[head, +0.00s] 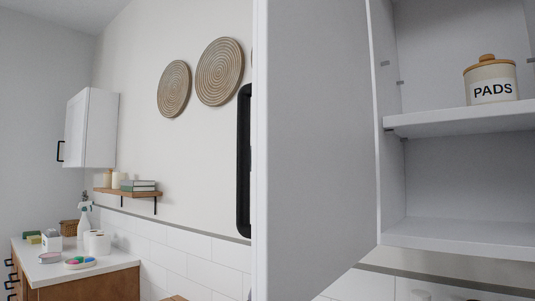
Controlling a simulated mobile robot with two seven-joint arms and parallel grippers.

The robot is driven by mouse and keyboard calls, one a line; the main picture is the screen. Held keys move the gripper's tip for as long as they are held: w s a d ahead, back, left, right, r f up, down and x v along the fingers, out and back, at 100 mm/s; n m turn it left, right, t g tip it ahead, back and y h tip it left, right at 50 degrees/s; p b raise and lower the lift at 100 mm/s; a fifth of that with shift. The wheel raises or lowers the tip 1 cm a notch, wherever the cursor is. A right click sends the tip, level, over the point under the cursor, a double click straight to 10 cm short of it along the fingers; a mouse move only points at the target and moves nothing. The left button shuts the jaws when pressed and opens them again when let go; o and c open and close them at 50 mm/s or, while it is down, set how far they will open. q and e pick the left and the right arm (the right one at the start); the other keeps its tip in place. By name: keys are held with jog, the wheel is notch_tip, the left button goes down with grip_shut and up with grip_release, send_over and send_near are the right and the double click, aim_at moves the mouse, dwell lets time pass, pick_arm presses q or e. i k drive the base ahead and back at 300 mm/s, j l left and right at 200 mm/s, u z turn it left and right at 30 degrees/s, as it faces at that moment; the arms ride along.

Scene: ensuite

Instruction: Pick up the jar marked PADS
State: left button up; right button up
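The jar marked PADS (491,81) stands upright on the upper shelf (460,119) of an open white wall cabinet at the right of the head view. It is cream with a wooden lid and black letters. Neither of my grippers shows in the head view.
The cabinet door (320,150) stands open just left of the shelves, with a black handle (244,160). The lower shelf (460,238) is empty where it shows. At far left are a counter (110,262) with bottles and small items, a wooden wall shelf (140,194) and a closed white cabinet (91,128).

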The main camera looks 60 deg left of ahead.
aim_at(496, 82)
jog(key=k, duration=1.5)
